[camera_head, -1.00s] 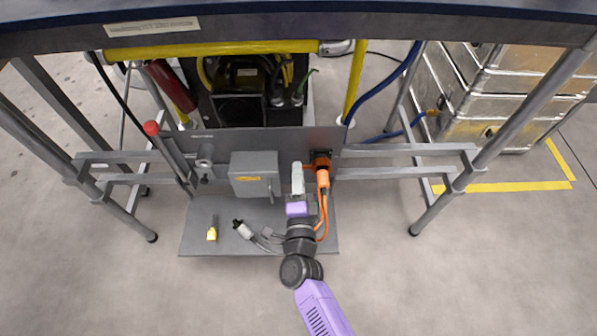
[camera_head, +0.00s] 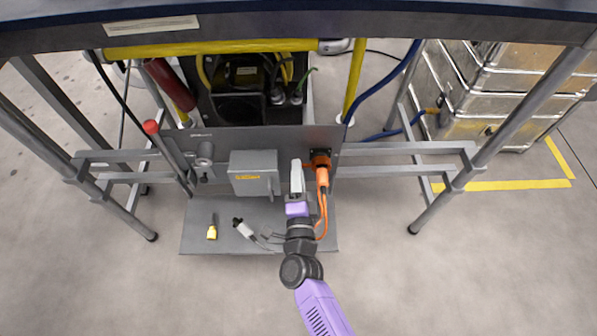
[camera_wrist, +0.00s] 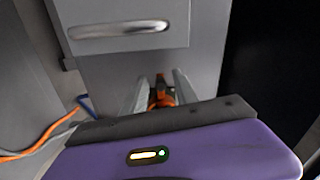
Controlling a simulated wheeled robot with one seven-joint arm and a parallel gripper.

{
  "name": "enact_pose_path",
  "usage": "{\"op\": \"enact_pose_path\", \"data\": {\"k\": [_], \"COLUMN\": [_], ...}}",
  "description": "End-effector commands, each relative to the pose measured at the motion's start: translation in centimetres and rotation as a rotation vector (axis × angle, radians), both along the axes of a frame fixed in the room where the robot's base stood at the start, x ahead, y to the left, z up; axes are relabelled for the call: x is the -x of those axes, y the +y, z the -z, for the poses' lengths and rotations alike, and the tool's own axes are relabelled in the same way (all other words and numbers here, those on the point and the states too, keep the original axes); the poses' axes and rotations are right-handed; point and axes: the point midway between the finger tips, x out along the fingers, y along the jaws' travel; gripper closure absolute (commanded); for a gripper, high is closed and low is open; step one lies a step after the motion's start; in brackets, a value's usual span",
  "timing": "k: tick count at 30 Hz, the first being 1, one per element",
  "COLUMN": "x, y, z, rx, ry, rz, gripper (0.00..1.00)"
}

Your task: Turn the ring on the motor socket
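The motor socket (camera_head: 320,160) is an orange-ringed connector on the upper right of the grey upright panel. An orange plug (camera_head: 322,178) with orange cables hangs at it. My gripper (camera_head: 296,166) is just left of the socket, reaching toward the panel, with its purple body behind the light grey fingers. In the wrist view, my gripper (camera_wrist: 161,92) has two fingers standing apart, with an orange part (camera_wrist: 160,98) showing in the gap. Whether the fingers touch it I cannot tell. The ring's far side is hidden.
A yellow-handled tool (camera_head: 212,230) and a loose connector (camera_head: 243,229) lie on the shelf. A table edge (camera_head: 400,22) and metal legs frame the space.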

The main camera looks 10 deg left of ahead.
Motion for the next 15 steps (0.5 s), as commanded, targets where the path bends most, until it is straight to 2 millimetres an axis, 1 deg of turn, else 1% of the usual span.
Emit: {"op": "enact_pose_path", "data": {"k": [9,12,15], "x": [4.7,6.0,6.8], "y": [-1.3,-1.7,-2.0], "z": [0.1,0.2,0.3], "rx": [0.002,0.002,0.001], "ry": [0.002,0.002,0.001], "rz": [-0.001,-0.001,0.0], "gripper": [0.65,0.65,0.65]}}
